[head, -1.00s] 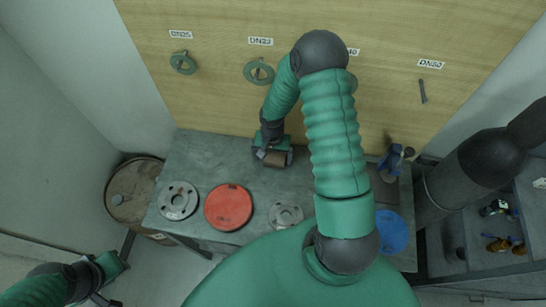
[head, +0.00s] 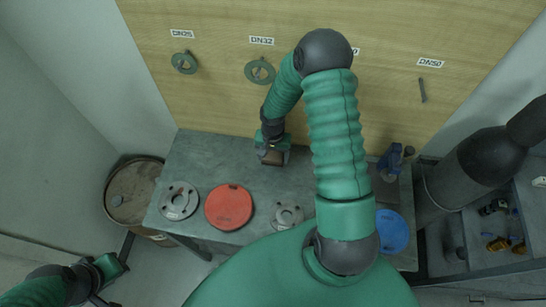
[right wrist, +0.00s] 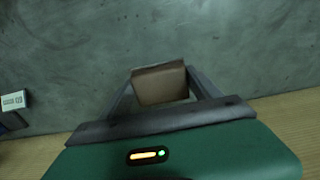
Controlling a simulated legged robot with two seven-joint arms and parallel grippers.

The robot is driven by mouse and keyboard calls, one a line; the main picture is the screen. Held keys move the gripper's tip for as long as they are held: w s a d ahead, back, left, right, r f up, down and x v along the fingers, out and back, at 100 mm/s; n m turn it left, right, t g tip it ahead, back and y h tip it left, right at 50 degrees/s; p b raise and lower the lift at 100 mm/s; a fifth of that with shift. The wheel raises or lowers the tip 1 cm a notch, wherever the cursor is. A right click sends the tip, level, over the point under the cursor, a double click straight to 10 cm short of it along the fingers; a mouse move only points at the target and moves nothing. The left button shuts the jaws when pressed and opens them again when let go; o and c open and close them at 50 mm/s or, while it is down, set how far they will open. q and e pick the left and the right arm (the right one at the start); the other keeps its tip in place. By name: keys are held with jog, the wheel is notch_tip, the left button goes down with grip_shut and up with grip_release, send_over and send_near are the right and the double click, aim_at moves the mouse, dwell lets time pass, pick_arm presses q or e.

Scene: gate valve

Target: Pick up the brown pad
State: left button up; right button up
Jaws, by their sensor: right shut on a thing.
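The brown pad (right wrist: 160,84) is a small brown block, held between the two fingers of my right gripper (right wrist: 163,88) in the right wrist view. In the head view the pad (head: 272,157) shows below the right gripper (head: 271,150), near the back of the grey table, in front of the wooden board. The right gripper is shut on it. I cannot tell whether the pad is clear of the table top. My left gripper (head: 112,280) is at the lower left, away from the table, and its finger state is unclear.
On the grey table (head: 210,155) lie a grey flange (head: 178,200), a red disc (head: 229,207), another flange (head: 288,215) and a blue disc (head: 392,230). A blue tool (head: 391,160) stands at the right. A rusty barrel (head: 133,192) is left of the table. The table's back left is clear.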

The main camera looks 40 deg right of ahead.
notch_tip(320, 180, up, 2)
jog(key=shift+d+r+b, duration=0.1)
jog(key=shift+r+b, duration=0.05)
jog(key=shift+b, duration=0.2)
jog(key=s+a+b, duration=0.1)
jog(key=s, duration=0.3)
jog(key=s+a+r+b, duration=0.1)
jog(key=s, duration=0.3)
jog(key=s+a+b, duration=0.1)
jog(key=s+a, duration=0.1)
jog(key=s, duration=0.2)
jog(key=shift+s+r, duration=0.1)
jog(key=shift+r, duration=0.1)
jog(key=s+r+p, duration=0.1)
jog(key=p, duration=0.2)
jog(key=shift+a+r, duration=0.1)
jog(key=shift+a, duration=0.3)
jog(key=s+p, duration=0.1)
jog(key=p, duration=0.4)
jog(key=shift+s+p, duration=0.2)
jog(key=shift+p, duration=0.2)
jog(key=shift+s+f+p, duration=0.25)
jog(key=shift+s+p, duration=0.05)
jog(key=shift+p, duration=0.15)
jog(key=shift+s+f, duration=0.1)
jog(key=shift+a, duration=0.1)
